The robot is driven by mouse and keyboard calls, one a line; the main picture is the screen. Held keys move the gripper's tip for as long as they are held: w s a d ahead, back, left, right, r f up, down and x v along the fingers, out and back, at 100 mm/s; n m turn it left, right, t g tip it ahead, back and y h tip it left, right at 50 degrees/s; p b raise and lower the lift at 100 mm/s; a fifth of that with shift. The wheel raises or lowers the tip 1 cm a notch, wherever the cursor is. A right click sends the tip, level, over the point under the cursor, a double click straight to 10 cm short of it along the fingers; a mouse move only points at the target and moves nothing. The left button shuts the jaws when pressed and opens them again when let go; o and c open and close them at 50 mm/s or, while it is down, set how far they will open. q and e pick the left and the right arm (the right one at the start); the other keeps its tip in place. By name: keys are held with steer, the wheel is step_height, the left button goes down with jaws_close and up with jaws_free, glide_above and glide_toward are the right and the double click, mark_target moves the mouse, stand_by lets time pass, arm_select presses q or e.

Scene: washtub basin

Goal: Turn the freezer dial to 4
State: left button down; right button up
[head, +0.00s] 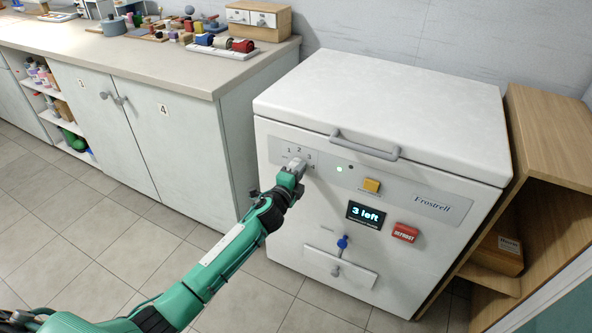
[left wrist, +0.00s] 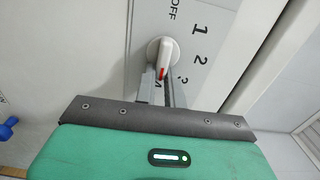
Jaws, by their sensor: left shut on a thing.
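The freezer (head: 380,150) is a white chest with a closed lid. Its dial (left wrist: 160,52) is a white knob with a red pointer mark, on a grey panel printed OFF, 1, 2, 3. My left gripper (head: 296,168) reaches the panel and is shut on the dial. In the left wrist view its two fingers (left wrist: 161,78) lie on either side of the knob. The red mark points down toward my gripper, past the 3; the label there is partly hidden by the fingers. In the head view the gripper covers most of the dial. My right gripper is not in view.
On the freezer front are a yellow button (head: 371,185), a display (head: 366,215) reading "3 left", a red defrost button (head: 405,232) and a blue-handled valve (head: 343,242). A counter (head: 190,65) stands left, a wooden shelf (head: 555,130) right. The tiled floor before the freezer is clear.

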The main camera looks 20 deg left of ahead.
arm_select(q)
steer(key=shift+w+a+r, duration=0.15)
steer(key=shift+a+r, duration=0.05)
steer(key=shift+a, duration=0.15)
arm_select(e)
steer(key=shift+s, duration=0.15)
arm_select(q)
steer(key=c, duration=1.5)
jaws_free()
steer(key=shift+a, duration=0.1)
steer(key=shift+f, duration=0.15)
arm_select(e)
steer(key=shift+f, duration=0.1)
arm_select(q)
steer(key=shift+d, duration=0.2)
